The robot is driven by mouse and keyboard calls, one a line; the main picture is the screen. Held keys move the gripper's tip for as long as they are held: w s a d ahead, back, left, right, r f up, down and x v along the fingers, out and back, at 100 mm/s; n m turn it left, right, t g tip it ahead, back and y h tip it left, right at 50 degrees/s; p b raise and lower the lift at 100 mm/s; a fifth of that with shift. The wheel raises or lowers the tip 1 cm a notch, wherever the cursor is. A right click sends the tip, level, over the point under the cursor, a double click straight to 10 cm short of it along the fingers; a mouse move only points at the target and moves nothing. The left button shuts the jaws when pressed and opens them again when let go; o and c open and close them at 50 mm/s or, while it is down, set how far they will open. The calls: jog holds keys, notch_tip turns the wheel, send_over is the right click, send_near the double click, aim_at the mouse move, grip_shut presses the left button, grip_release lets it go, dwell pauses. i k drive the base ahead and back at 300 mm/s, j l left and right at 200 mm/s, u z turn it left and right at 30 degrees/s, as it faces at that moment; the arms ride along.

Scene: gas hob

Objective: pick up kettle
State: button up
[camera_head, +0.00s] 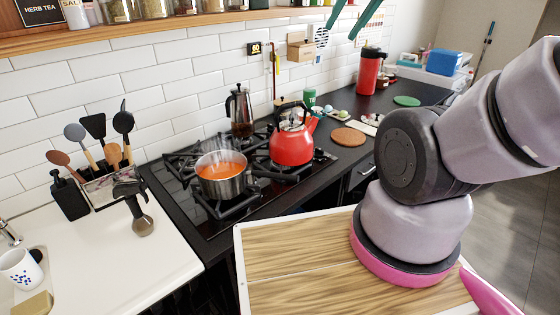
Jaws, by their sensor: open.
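The red kettle (291,148) stands upright on the right side of the black gas hob (205,223). Its black handle arches over the top, and its spout points up to the right. Nothing of mine touches it. My arm shows at the right of the view, with pale links and a dark joint, well apart from the kettle.
A steaming pot of orange soup (221,174) sits left of the kettle. A dark coffee pot (240,112) stands behind, and a green-lidded container (309,98) is close behind the kettle. A round cork mat (348,137) lies to the right. Shelf (190,24) above.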

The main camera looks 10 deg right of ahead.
aim_at(286, 148)
jog(key=k+j+z, duration=0.1)
jog(key=k+j, duration=0.25)
jog(key=k+j+z, duration=0.15)
jog(key=k+j, duration=0.15)
jog(key=k, duration=0.2)
jog(key=k+j+z, duration=0.1)
jog(key=k+j, duration=0.15)
jog(key=k, duration=0.2)
jog(key=k+j+z, duration=0.15)
jog(key=k, duration=0.3)
jog(key=l+u, duration=0.1)
jog(key=u, duration=0.25)
jog(key=i+l+u, duration=0.1)
jog(key=u, duration=0.3)
jog(key=i+l+u, duration=0.35)
jog(key=l, duration=0.25)
jog(key=i+l, duration=0.15)
jog(key=l, duration=0.25)
jog(key=i+l+u, duration=0.1)
jog(key=l, duration=0.35)
jog(key=i+l, duration=0.25)
jog(key=l, duration=0.15)
jog(key=i+l+u, duration=0.15)
jog(key=l, duration=0.25)
jog(key=i+l, duration=0.1)
jog(key=l, duration=0.35)
jog(key=i+l+u, duration=0.1)
jog(key=l, duration=0.35)
